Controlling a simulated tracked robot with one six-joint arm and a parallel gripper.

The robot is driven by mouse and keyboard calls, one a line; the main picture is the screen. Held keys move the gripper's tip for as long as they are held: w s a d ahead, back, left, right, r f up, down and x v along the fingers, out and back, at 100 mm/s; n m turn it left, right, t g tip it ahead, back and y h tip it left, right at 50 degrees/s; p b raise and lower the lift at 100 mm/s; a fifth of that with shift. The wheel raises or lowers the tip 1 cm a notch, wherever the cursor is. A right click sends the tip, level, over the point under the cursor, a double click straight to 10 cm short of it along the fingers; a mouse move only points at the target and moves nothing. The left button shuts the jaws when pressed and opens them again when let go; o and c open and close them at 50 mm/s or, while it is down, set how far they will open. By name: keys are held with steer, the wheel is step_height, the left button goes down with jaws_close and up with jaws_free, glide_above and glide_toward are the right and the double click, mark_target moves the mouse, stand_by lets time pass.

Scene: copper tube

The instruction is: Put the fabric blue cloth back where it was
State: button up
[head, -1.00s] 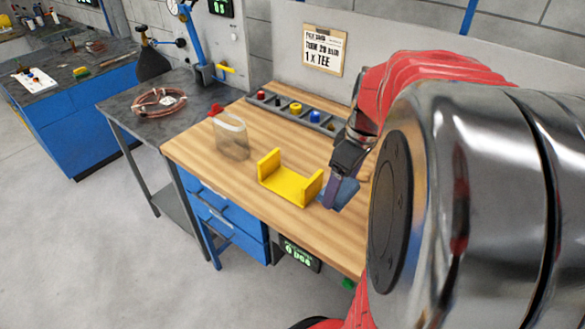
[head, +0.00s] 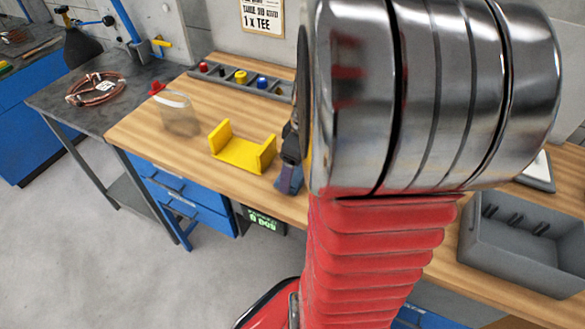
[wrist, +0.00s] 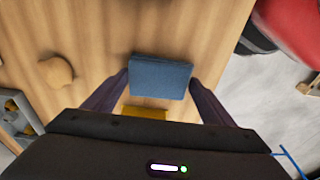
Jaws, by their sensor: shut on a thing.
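The blue cloth (wrist: 160,76) is a folded, flat rectangle in the wrist view, between the two dark fingers of my gripper (wrist: 158,88). The fingers press on its left and right sides. The wooden bench top shows below it; I cannot tell how far it is above the wood.
A clear container (head: 179,115) with a red top stands left of the holder. A grey divided tray (head: 246,80) with small coloured parts lies at the back. A grey bin (head: 520,245) stands at the right. Copper tube (head: 96,88) lies coiled on the left table.

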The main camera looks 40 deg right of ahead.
steer(key=shift+f, duration=0.2)
steer(key=shift+f, duration=0.1)
steer(key=o, duration=1)
steer(key=r, duration=0.4)
steer(key=s+r, duration=0.1)
steer(key=r, duration=0.7)
steer(key=shift+s+d, duration=0.3)
steer(key=shift+s, duration=0.05)
